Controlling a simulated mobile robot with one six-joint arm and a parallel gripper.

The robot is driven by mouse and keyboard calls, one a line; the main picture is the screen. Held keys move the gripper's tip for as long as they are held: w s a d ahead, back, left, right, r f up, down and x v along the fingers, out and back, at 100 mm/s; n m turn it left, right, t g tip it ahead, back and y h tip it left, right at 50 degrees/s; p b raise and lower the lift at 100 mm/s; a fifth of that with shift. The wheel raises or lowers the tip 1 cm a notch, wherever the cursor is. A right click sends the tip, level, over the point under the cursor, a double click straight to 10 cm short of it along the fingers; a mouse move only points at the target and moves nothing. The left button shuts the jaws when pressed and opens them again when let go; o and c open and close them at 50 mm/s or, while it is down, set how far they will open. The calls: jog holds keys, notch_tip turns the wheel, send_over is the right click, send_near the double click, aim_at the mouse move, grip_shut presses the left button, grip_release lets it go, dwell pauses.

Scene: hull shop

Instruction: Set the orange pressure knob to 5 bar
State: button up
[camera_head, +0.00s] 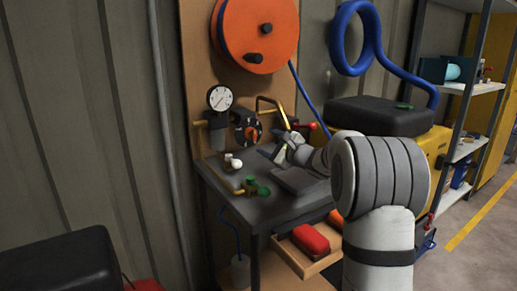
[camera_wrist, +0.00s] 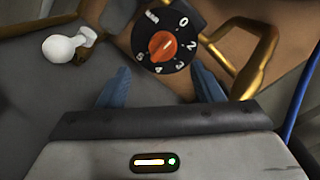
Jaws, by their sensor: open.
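The orange pressure knob (camera_wrist: 163,47) sits at the centre of a black numbered dial (camera_wrist: 143,36) in the wrist view. A short pale mark on the knob slants toward the upper right; I cannot tell its exact setting. In the head view the knob (camera_head: 253,133) is on the wooden back panel, right of a round white gauge (camera_head: 220,98). The gauge's reading is too small to tell. My gripper (camera_wrist: 160,70) is open and empty. Its two blue fingers stand apart, below and either side of the dial in the picture. It also shows over the bench in the head view (camera_head: 282,146).
A bent brass pipe (camera_wrist: 262,62) runs right of the dial. A white round-headed fitting (camera_wrist: 64,48) is at the left. Green-handled valve parts (camera_head: 256,188) lie at the bench's front. A red-ended handle (camera_head: 313,126) and an orange hose reel (camera_head: 258,32) are near.

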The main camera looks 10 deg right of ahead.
aim_at(256, 136)
jog(key=x, duration=0.8)
jog(key=shift+w+d+b, duration=0.15)
jog(key=shift+d+b, duration=0.15)
jog(key=shift+c, duration=0.6)
